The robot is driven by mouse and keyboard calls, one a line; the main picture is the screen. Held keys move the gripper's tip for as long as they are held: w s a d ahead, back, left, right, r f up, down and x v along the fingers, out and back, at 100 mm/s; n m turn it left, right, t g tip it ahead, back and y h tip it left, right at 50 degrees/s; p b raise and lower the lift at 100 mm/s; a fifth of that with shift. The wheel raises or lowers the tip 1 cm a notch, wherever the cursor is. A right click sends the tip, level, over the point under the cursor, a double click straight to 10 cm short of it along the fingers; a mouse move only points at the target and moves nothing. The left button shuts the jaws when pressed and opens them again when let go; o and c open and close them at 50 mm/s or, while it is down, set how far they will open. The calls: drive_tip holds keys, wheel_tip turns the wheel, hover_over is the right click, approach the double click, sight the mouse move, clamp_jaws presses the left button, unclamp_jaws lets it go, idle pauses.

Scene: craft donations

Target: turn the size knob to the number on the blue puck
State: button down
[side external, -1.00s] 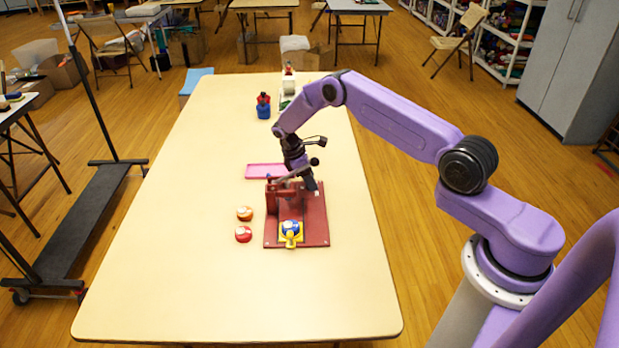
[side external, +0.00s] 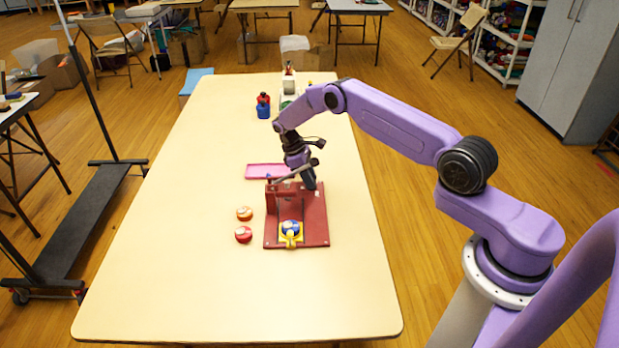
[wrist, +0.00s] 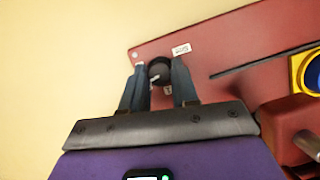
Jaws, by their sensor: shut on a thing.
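The size knob (wrist: 159,69), black and round with a pale pointer line, is on the red base board (wrist: 225,45). In the wrist view my gripper (wrist: 161,80) has one finger on each side of it and is shut on it. In the side view my gripper (side external: 309,183) is low over the back of the board, and the knob is hidden there. The blue puck (side external: 290,227) sits in a yellow holder (side external: 291,242) at the board's front; its number is too small to read. Small white labels (wrist: 181,49) lie near the knob, not clearly legible.
An orange puck (side external: 244,213) and a red puck (side external: 243,234) lie left of the board. A pink tray (side external: 262,171) is behind it. Blue and red items (side external: 263,107) stand farther back. The table's front (side external: 230,300) is clear.

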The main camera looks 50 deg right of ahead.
drive_tip(key=m, duration=0.2)
drive_tip(key=m+y, duration=0.1)
drive_tip(key=m, duration=0.1)
drive_tip(key=shift+d+m+g+y, duration=0.1)
drive_tip(key=shift+m+g+y, duration=0.2)
drive_tip(key=shift+d+m+y, duration=0.1)
drive_tip(key=shift+m+y, duration=0.6)
drive_tip(key=shift+m, duration=1.1)
drive_tip(key=c, duration=0.9)
unclamp_jaws()
drive_tip(key=shift+o, duration=0.2)
drive_tip(key=shift+v, duration=2.35)
wheel_tip(320, 180, up, 7)
drive_tip(key=shift+r, duration=0.15)
drive_tip(key=shift+w, duration=0.1)
